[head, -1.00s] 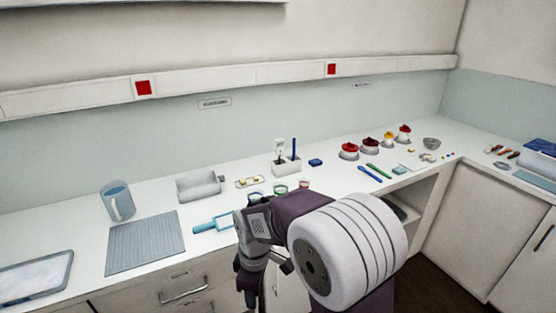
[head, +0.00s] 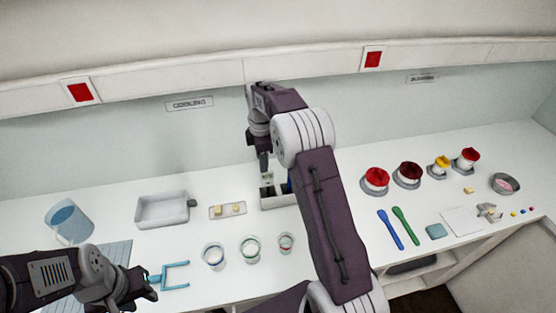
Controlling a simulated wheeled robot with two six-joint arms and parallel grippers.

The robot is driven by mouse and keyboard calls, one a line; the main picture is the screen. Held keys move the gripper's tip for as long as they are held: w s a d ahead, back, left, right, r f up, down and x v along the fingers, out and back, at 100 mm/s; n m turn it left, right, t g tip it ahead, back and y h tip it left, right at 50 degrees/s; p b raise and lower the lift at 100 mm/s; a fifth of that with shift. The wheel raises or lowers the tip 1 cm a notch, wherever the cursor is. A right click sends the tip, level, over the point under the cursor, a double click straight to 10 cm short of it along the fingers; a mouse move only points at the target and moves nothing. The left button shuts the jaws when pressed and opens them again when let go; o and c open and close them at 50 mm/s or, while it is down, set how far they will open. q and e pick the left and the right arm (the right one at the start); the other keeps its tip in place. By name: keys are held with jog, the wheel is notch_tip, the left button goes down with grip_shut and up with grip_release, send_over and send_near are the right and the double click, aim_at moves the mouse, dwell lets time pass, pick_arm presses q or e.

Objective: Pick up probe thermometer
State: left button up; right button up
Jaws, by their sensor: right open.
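A white holder (head: 282,202) stands at the back of the counter, with upright items in its slots. A small pale item (head: 267,178), possibly the probe thermometer, shows at its left slot. A blue item stands beside it, mostly hidden by my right arm. My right gripper (head: 265,165) points down over the left part of the holder and is open; whether it touches the pale item cannot be told. My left gripper (head: 150,288) is low at the left, beside a light-blue forked tool (head: 176,276); its jaw state is unclear.
A grey tray (head: 162,209), a small board with yellowish pieces (head: 228,210) and several glass cups (head: 250,248) lie left of my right arm. Red-topped jars (head: 375,178), blue and green sticks (head: 403,226) and a bowl (head: 506,183) are at right. A blue jug (head: 68,219) stands at left.

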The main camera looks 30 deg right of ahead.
aim_at(268, 177)
jog(key=shift+s+r+g+p, duration=0.4)
jog(key=shift+s+p, duration=0.35)
jog(key=shift+p, duration=0.45)
jog(key=f, duration=0.1)
jog(key=d+f+p, duration=0.1)
jog(key=f, duration=0.1)
jog(key=w+d+f, duration=0.1)
jog(key=shift+f, duration=0.25)
jog(key=shift+a+f, duration=0.1)
jog(key=shift+f, duration=0.05)
jog(key=shift+s+a+p, duration=0.1)
jog(key=shift+a+p, duration=0.15)
jog(key=shift+p, duration=0.1)
jog(key=shift+s+a+f+p, duration=0.2)
jog(key=shift+f+p, duration=0.35)
jog(key=shift+p, duration=0.1)
jog(key=shift+s+a+f+p, duration=0.15)
jog(key=shift+f+p, duration=0.4)
jog(key=shift+p, duration=0.05)
jog(key=f, duration=0.2)
jog(key=shift+w+d+f, duration=0.25)
jog(key=shift+f, duration=0.05)
jog(key=shift+w+d+f, duration=0.15)
jog(key=shift+f, duration=0.05)
jog(key=shift+s+a+r, duration=0.2)
grip_shut()
pick_arm(q)
notch_tip(268, 177, up, 8)
jog(key=shift+f, duration=0.15)
